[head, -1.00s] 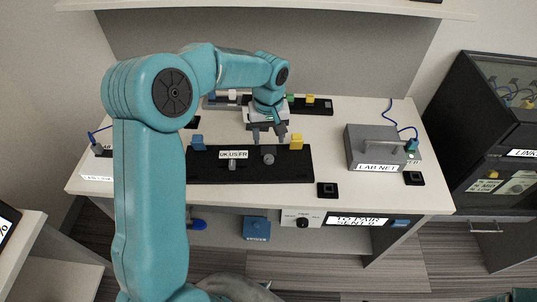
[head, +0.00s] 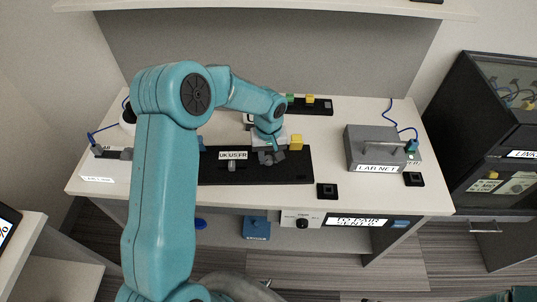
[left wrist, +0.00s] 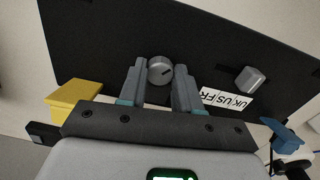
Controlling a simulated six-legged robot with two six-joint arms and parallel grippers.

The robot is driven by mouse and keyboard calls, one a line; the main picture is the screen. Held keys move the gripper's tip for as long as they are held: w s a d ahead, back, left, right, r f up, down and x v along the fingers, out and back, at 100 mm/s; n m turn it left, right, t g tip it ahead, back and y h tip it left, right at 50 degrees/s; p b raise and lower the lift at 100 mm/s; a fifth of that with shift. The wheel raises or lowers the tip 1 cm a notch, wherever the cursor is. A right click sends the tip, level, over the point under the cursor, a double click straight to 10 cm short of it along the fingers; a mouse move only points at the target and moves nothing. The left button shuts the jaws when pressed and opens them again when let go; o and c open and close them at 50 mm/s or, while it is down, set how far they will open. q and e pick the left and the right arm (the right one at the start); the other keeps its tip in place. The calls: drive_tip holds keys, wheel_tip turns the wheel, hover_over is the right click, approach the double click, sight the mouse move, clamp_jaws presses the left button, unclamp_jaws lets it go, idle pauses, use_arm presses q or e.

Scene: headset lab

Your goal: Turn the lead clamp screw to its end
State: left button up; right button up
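The black board (head: 294,171) lies on the white table and also fills much of the left wrist view (left wrist: 110,40). A round grey screw head with a dark line (left wrist: 160,70), which I take for the clamp screw, stands on it. My left gripper (head: 271,158) is down at this screw. In the left wrist view its two fingers (left wrist: 161,77) lie against either side of the screw head, with no clear gap. A second grey knob (left wrist: 250,79) stands beside the UK US FR label (left wrist: 228,101).
A yellow block (head: 296,142) and a blue block (left wrist: 284,134) stand at the board's edge. A second black strip (head: 318,106) lies behind. Small black pads lie at the right front.

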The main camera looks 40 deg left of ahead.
use_arm(q)
drive_tip(key=shift+f, duration=0.1)
drive_tip(key=shift+m+b, duration=0.45)
drive_tip(key=shift+m, duration=0.25)
drive_tip(key=m+b, duration=0.1)
drive_tip(key=m, duration=0.1)
drive_tip(key=shift+m, duration=0.3)
drive_tip(key=m, duration=0.3)
drive_tip(key=shift+b, duration=0.4)
drive_tip(key=shift+m, duration=1.4)
